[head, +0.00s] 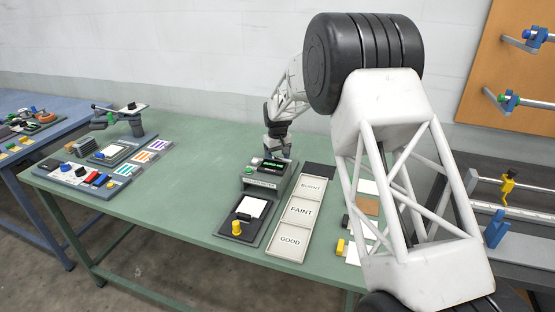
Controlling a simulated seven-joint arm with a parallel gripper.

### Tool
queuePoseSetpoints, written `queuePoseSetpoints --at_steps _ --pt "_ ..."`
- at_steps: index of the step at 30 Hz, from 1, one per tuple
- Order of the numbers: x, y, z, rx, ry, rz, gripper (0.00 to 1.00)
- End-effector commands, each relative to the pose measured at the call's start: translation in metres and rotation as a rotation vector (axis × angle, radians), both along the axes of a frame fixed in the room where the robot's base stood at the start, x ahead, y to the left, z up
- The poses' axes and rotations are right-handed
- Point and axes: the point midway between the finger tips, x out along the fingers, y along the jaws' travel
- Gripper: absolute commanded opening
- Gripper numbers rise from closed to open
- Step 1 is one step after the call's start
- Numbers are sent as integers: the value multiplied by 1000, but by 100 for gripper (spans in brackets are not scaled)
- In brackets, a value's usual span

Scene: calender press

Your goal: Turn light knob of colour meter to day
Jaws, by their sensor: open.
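The colour meter (260,181) is a dark grey device on the green table, with a small screen and a label on its front that is too small to read surely. Its base plate holds a white card (250,207) and a yellow peg-like part (237,227) at the front. My gripper (276,154) points down at the back top of the meter, open. Whether it touches the meter cannot be told. The light knob cannot be made out; my gripper may cover it. A small green part shows on the meter's top left.
A board with panels marked BURNT, FAINT and GOOD (297,210) lies right of the meter. My arm hides much of the right side. A grey device with coloured buttons (88,176) stands at the left. The table (180,200) between is clear.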

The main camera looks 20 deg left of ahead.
Motion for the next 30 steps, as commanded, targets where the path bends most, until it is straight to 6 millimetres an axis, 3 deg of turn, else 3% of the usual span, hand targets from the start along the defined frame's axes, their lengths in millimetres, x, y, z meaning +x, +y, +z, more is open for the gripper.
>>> queuePoseSetpoints --at_steps 9,15,30 --pt "0 0 42 1 -2 0 69" --pt "0 0 59 1 -1 0 69" --pt "0 0 64 1 -1 0 69"
